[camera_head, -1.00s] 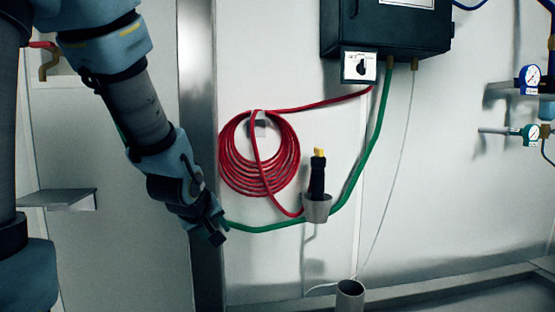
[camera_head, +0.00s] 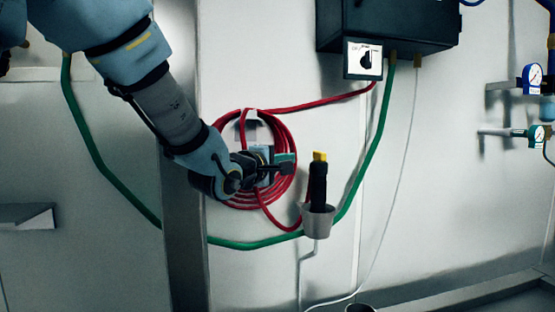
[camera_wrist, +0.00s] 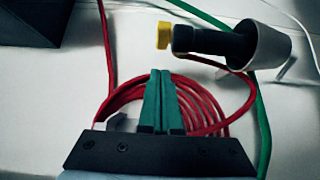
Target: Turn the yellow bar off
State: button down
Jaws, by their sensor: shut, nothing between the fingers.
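The yellow bar (camera_head: 320,157) sits on top of a black handle (camera_head: 318,188) that stands upright in a grey cup-shaped holder (camera_head: 317,221) on the wall. In the wrist view the yellow bar (camera_wrist: 164,35) shows at the upper middle, with the black handle (camera_wrist: 215,42) and the holder (camera_wrist: 265,45) to its right. My gripper (camera_head: 292,164) is just left of the yellow bar in the head view, in front of the coiled red hose. Its green fingers (camera_wrist: 159,76) are closed together and empty, apart from the bar.
The coiled red hose (camera_head: 226,190) hangs on the wall behind my gripper. A green hose (camera_head: 372,150) runs down from a dark box (camera_head: 400,32) with a rotary switch (camera_head: 364,60) below it. Gauges (camera_head: 533,77) are at the far right.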

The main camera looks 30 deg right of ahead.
aim_at(317, 156)
jog(key=shift+s+d+p, duration=0.1)
jog(key=shift+d+p, duration=0.75)
jog(key=shift+d, duration=2.75)
jog(key=shift+s+n+t+b, duration=0.15)
jog(key=shift+n+t+b, duration=0.15)
jog(key=shift+t+b, duration=0.1)
